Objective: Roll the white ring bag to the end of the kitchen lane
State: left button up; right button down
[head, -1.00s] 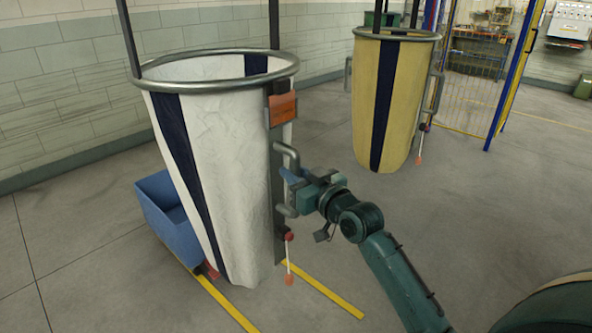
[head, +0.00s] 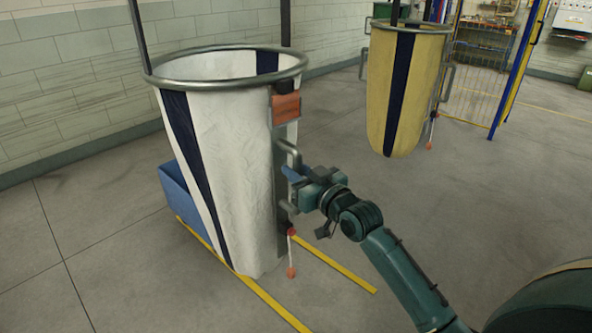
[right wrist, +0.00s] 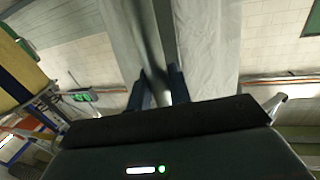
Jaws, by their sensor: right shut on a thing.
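The white ring bag (head: 238,150) with a navy stripe hangs from a grey metal ring on rods, left of centre in the head view. An orange tag and a grey handle (head: 292,152) are on its right side. My right gripper (head: 290,176) is shut on that handle at mid height. In the right wrist view, my right gripper (right wrist: 158,88) has its two fingers around a grey bar, with the pale bag cloth (right wrist: 207,45) behind. My left gripper is not in view.
A blue bin (head: 176,197) stands on the floor behind the white bag. Yellow floor lines (head: 340,272) run beside and under the bag. A yellow ring bag (head: 425,95) hangs farther back on the right. A block wall (head: 60,100) is at the left. Floor in front is clear.

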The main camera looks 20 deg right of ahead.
jog(key=shift+s+a, duration=0.1)
jog(key=shift+a, duration=0.2)
